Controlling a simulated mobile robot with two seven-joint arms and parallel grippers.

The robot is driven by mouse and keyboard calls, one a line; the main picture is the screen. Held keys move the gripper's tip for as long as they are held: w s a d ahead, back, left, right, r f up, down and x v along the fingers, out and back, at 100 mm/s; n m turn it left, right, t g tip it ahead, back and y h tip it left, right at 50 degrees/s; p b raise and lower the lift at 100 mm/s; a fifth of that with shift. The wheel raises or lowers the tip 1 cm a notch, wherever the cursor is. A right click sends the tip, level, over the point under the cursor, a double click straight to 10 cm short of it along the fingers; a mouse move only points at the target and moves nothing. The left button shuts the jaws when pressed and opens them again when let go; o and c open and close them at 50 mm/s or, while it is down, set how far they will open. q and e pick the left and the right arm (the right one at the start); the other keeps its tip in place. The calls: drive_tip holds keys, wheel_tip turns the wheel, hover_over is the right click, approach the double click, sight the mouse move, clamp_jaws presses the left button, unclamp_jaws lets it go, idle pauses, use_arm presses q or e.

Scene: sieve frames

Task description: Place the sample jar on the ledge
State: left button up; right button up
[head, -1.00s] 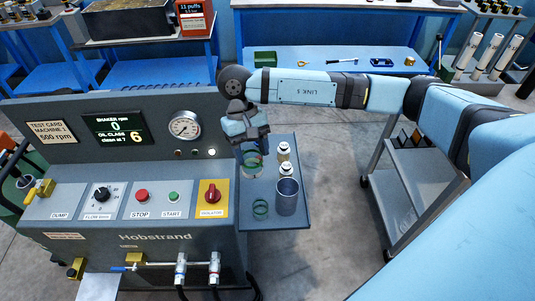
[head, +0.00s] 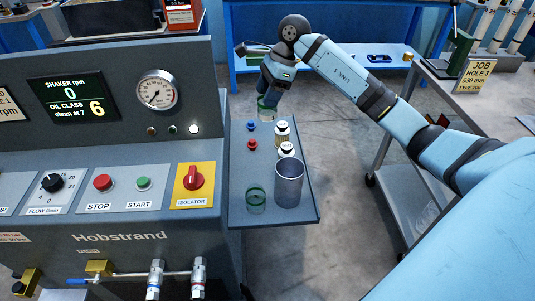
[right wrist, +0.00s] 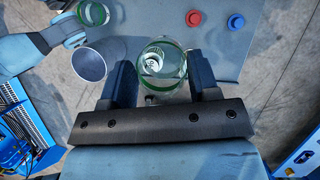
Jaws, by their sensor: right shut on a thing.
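My right gripper (head: 268,94) is shut on a clear glass jar with a green rim (head: 267,113), at the far end of the grey ledge (head: 304,211). In the right wrist view the held jar (right wrist: 163,60) sits between the two fingers (right wrist: 160,85). I cannot tell whether its base touches the ledge. A second green-rimmed glass jar (head: 256,200) stands at the near end. The frames do not settle which one is the sample jar. My left gripper is not in view.
A grey metal cup (head: 288,185) stands beside the near jar. A blue cap (head: 251,125) and a red cap (head: 252,145) lie on the ledge's left side. The machine panel (head: 120,190) borders the ledge on the left. A grey cart (head: 400,175) stands to the right, across open floor.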

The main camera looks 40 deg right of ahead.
wheel_tip(320, 180, down, 18)
drive_tip(key=shift+r+b, duration=0.2)
drive_tip(key=shift+b, duration=0.55)
drive_tip(key=shift+f, duration=0.2)
drive_tip(key=o, duration=0.9)
drive_tip(key=shift+r, duration=0.1)
